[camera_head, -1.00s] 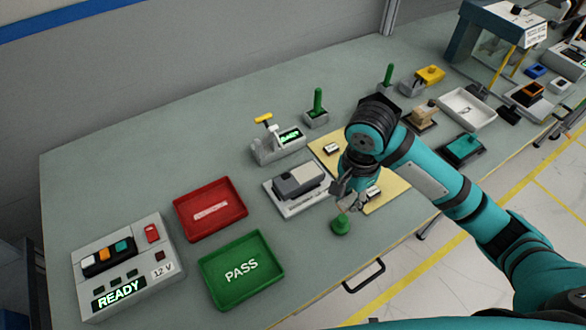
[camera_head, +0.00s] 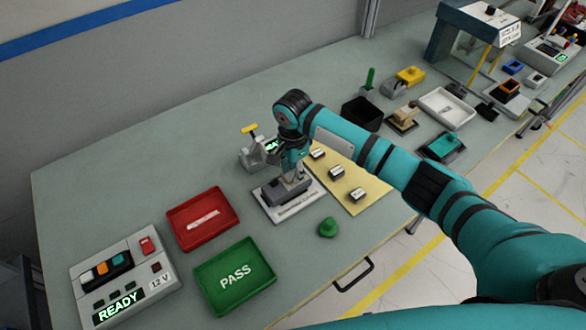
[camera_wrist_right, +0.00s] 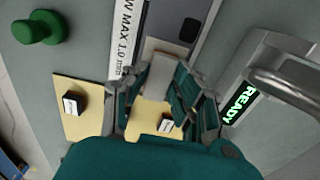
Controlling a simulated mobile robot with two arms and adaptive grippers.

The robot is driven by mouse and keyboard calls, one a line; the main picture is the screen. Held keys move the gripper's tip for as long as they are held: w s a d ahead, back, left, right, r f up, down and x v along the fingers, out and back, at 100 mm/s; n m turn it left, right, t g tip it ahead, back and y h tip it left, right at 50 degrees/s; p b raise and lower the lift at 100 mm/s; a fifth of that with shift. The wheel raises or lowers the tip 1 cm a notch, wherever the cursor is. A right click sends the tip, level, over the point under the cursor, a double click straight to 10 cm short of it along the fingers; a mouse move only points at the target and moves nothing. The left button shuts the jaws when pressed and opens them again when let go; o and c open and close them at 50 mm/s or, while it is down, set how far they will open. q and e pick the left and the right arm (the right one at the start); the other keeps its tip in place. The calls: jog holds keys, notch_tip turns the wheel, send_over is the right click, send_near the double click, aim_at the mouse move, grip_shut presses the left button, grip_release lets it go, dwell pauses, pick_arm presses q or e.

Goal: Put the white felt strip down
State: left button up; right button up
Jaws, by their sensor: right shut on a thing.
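My right gripper (camera_head: 293,180) is over the grey dashboard module (camera_head: 280,192), which sits on a light labelled fixture plate (camera_head: 287,212). In the right wrist view my right gripper (camera_wrist_right: 155,85) is shut on a pale piece, the white felt strip (camera_wrist_right: 158,76), which stands between the fingers. The module (camera_wrist_right: 180,22) with a black square on it lies just past the fingertips. I cannot tell whether the strip touches the module. In the head view the strip is too small to make out. My left gripper is not in view.
A tan mat (camera_head: 372,188) with small labelled blocks lies right of the fixture. A green knob (camera_head: 328,228) stands in front. A red tray (camera_head: 203,218), a green PASS tray (camera_head: 235,278) and a READY panel (camera_head: 125,278) are left. A gauge (camera_head: 256,150) stands close behind the gripper.

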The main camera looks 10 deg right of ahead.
aim_at(293, 173)
jog(key=shift+f, duration=0.35)
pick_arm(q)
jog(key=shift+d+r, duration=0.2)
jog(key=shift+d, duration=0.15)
pick_arm(e)
jog(key=shift+f, duration=0.1)
jog(key=shift+f, duration=0.1)
jog(key=o, duration=0.8)
jog(key=shift+c, duration=0.2)
jog(key=shift+r, duration=0.3)
pick_arm(q)
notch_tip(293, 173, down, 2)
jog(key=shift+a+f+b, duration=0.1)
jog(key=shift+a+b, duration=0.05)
jog(key=shift+b, duration=0.9)
pick_arm(e)
notch_tip(293, 173, up, 12)
jog(key=shift+f, duration=0.15)
jog(key=shift+f, duration=0.1)
